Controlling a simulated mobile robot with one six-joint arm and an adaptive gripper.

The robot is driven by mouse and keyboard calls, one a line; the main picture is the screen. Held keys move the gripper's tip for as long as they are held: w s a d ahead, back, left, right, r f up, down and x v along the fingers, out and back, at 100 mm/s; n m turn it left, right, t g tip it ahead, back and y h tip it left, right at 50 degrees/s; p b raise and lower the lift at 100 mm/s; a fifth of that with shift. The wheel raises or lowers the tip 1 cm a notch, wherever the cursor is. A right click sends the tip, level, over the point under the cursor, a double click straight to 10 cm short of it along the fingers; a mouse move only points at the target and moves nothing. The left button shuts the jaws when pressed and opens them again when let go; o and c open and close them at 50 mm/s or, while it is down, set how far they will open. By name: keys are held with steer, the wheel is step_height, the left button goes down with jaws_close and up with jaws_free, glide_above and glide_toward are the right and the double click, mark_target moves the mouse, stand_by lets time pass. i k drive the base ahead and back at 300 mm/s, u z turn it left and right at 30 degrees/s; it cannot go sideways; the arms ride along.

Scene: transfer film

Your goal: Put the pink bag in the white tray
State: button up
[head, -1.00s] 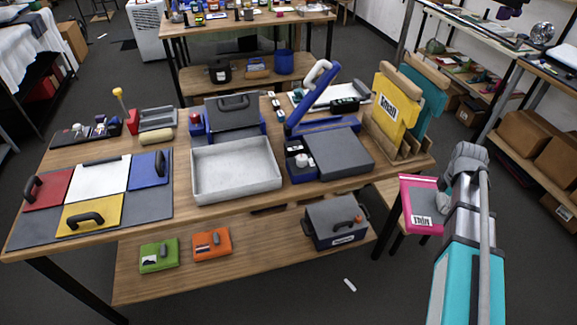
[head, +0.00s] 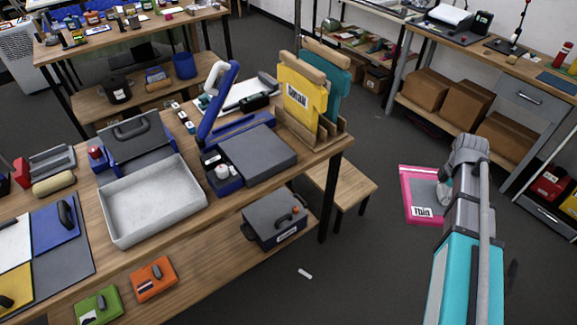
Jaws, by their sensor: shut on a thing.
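The pink bag (head: 408,199) is flat, with a pink border, a grey middle and a white label reading "Thin". My gripper (head: 445,188) is shut on its right side and holds it in the air, right of the table and above the floor. The fingertips are partly hidden by the arm and the bag. The white tray (head: 194,209) is a shallow, empty rectangular box on the wooden table, well to the left of my gripper.
The wooden table (head: 225,203) has a grey-blue press (head: 258,155) and a rack with yellow (head: 300,95) and teal bags near its right end. A wooden stool (head: 345,183) stands beside the table. Open floor lies between the table and the right-hand shelves.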

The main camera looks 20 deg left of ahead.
mark_target(154, 201)
steer(key=z, duration=0.85)
steer(key=k, duration=1.5)
steer(key=u, duration=1)
